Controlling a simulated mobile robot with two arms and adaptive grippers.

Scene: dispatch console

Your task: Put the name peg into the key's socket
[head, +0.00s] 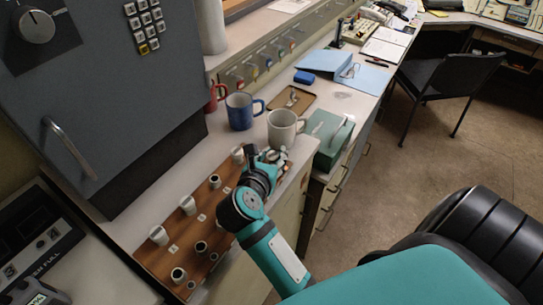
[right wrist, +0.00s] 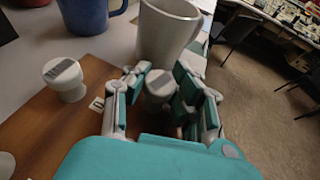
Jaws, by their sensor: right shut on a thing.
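My right gripper (head: 268,160) is over the far right end of a brown wooden board (head: 150,262). In the right wrist view its fingers (right wrist: 158,92) are shut on a white peg with a grey top (right wrist: 158,80), which stands roughly upright between them. Whether the peg is clear of the board cannot be told. White pegs stand in a row along the board, among them one (head: 187,204) and one (head: 158,235); another, with a striped top (right wrist: 70,78), is left of the gripper. Dark-topped round sockets (head: 178,274) line the near side. My left gripper is not in view.
A white mug (head: 284,128) stands just beyond the gripper, with a blue mug (head: 240,111) and a partly hidden red mug behind. A green tissue box (head: 328,138) is to the right. A grey cabinet (head: 100,90) rises at left. The counter edge lies close right of the board.

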